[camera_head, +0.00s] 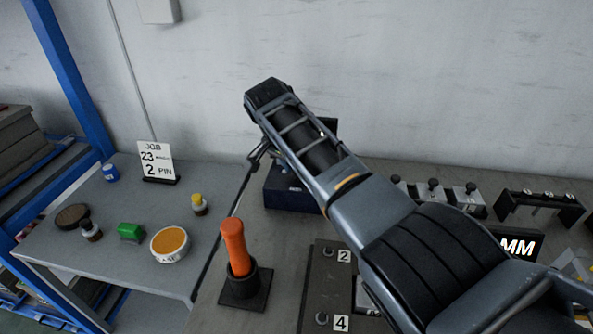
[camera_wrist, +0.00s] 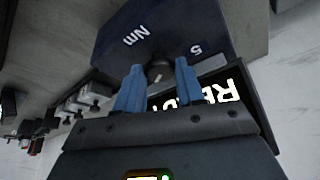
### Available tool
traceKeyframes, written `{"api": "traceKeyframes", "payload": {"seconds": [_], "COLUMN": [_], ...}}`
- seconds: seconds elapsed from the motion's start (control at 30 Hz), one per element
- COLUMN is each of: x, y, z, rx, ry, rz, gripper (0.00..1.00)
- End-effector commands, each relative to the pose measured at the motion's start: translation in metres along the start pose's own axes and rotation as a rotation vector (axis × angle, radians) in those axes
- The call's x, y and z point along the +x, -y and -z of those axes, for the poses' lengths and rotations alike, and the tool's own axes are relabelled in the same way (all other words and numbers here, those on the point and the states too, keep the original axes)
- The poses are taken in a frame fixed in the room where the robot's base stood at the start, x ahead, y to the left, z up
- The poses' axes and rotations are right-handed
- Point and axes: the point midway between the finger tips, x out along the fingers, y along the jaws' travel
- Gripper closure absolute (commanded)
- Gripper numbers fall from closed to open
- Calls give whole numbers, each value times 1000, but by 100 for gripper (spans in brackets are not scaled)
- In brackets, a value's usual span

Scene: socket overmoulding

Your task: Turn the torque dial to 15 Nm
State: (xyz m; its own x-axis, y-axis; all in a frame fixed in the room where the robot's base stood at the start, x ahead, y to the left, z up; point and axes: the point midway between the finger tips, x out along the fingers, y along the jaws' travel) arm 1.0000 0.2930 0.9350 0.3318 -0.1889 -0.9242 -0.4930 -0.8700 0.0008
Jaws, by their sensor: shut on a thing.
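The torque unit is a dark blue box (camera_wrist: 165,30) in the wrist view, marked "Nm" and "5" on its face. Its small grey dial (camera_wrist: 158,66) sits between the two blue fingertips of my gripper (camera_wrist: 159,75). My gripper is shut on the dial; the fingers partly hide it, and I cannot read its pointer. In the head view the same dark blue box (camera_head: 288,197) stands at the back of the bench, partly behind my arm. My fingertips are hidden there.
A black display with white letters (camera_wrist: 215,90) lies close behind the fingers in the wrist view. In the head view, an orange-handled tool (camera_head: 235,247) stands upright in a black holder. A numbered dark plate (camera_head: 318,285) lies right of it. Several grey blocks with black knobs (camera_head: 433,190) stand at right.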

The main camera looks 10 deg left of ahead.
Motion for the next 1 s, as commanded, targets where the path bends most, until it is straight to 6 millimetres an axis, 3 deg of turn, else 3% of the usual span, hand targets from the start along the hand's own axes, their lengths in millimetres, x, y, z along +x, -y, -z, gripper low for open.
{"api": "traceKeyframes", "payload": {"seconds": [0.67,0.7,0.93,1.0], "x": [-1,-1,-1,0], "y": [0,0,0,0], "z": [3,3,2,1], "rx": [56,56,54,54], "ry": [-3,-4,-2,-2], "rz": [-22,-22,-22,-22], "gripper": [93,59,37,37]}}
